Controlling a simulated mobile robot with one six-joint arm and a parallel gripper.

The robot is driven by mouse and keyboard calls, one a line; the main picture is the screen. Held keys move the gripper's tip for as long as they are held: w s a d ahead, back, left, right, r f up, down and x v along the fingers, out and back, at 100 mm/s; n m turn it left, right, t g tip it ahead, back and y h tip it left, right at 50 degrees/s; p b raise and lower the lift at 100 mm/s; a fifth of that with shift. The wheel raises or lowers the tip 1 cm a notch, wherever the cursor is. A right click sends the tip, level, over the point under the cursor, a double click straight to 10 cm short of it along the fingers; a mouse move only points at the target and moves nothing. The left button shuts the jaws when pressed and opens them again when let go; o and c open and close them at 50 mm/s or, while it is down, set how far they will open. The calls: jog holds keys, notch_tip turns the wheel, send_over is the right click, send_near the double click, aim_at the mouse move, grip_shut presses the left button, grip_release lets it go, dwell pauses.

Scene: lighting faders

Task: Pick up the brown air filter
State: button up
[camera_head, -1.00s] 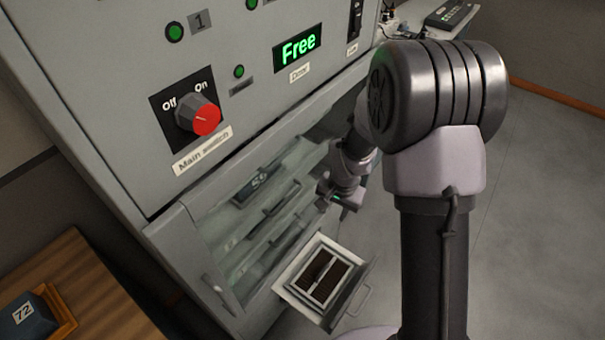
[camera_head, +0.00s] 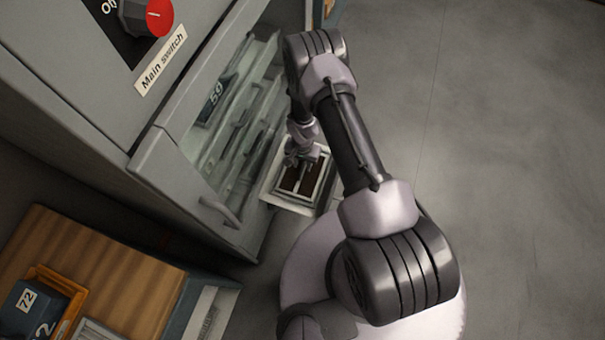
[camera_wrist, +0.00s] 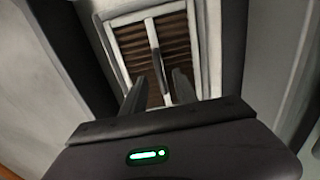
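The brown air filter (camera_head: 289,180) has brown pleats in a pale frame. It lies in the open drawer (camera_head: 270,192) at the bottom of the grey cabinet. In the wrist view the filter (camera_wrist: 178,38) shows a pale bar or handle (camera_wrist: 154,48) along its middle. My gripper (camera_head: 301,158) is over the filter in the head view and hides part of it. In the wrist view my gripper (camera_wrist: 160,84) is open, its two fingers pointing at the filter, one on each side of the bar's line. I cannot tell whether they touch it.
The grey cabinet (camera_head: 100,130) stands to the left, with a red-knobbed main switch (camera_head: 150,16) and a glazed compartment holding an item marked 59 (camera_head: 213,102). A wooden table (camera_head: 100,270) with a blue box marked 72 (camera_head: 28,310) is at lower left. Floor to the right is clear.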

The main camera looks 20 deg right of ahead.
aim_at(302, 168)
notch_tip(302, 168, down, 4)
jog(key=shift+f+b, duration=0.15)
jog(key=shift+b, duration=0.65)
jog(key=shift+c, duration=0.6)
grip_shut()
jog(key=shift+w, duration=0.1)
